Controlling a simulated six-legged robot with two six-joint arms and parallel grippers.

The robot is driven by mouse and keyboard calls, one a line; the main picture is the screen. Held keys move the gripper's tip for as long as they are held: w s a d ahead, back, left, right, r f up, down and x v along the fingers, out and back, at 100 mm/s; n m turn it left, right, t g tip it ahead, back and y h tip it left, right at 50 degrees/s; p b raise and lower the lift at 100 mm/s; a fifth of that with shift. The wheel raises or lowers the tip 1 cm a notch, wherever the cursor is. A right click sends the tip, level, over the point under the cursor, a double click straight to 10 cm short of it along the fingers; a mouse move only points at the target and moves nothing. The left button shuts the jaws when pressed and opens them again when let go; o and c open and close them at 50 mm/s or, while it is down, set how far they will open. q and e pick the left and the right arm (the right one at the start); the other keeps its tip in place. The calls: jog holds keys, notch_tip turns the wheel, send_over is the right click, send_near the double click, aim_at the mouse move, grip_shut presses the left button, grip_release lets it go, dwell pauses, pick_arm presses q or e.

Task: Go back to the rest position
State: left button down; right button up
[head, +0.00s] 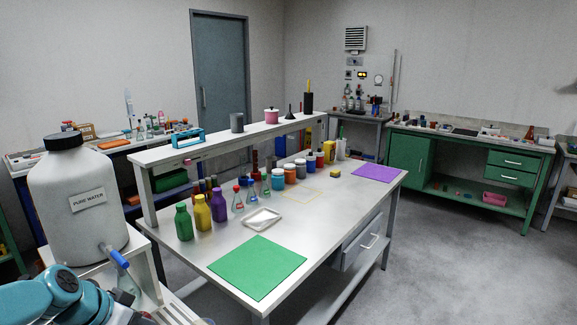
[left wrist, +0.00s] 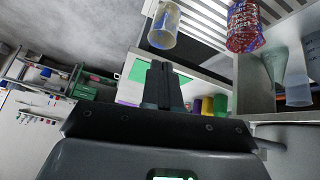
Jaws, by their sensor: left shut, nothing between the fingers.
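My left gripper (left wrist: 163,85) shows in the left wrist view, its dark fingers together and empty. Past its fingertips lies a green mat, clear of the fingers. The left fingers cannot be made out there. My right gripper is in neither view.
The central bench (head: 215,238) carries a green mat (head: 257,267), a white tray (head: 262,219), several bottles and a purple mat (head: 373,173). In the wrist view, a clear beaker (left wrist: 165,27) and a red patterned container (left wrist: 245,27) are near the gripper. Open floor (head: 450,270) lies right.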

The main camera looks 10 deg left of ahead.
pick_arm(q)
jog(key=d+f+n+g, duration=0.1)
jog(key=d+f, duration=0.2)
jog(key=f, duration=0.4)
jog(key=d+f+g, duration=0.1)
jog(key=d+f, duration=0.3)
jog(key=f, duration=0.2)
jog(key=s+d+f+n+g+h, duration=0.1)
jog(key=s+d+f+n+g, duration=0.2)
jog(key=s+d+f, duration=1.5)
notch_tip(320, 180, down, 2)
jog(key=shift+s+d+f+n+g, duration=0.1)
jog(key=shift+s+d+n+g, duration=0.2)
jog(key=shift+d+g, duration=0.1)
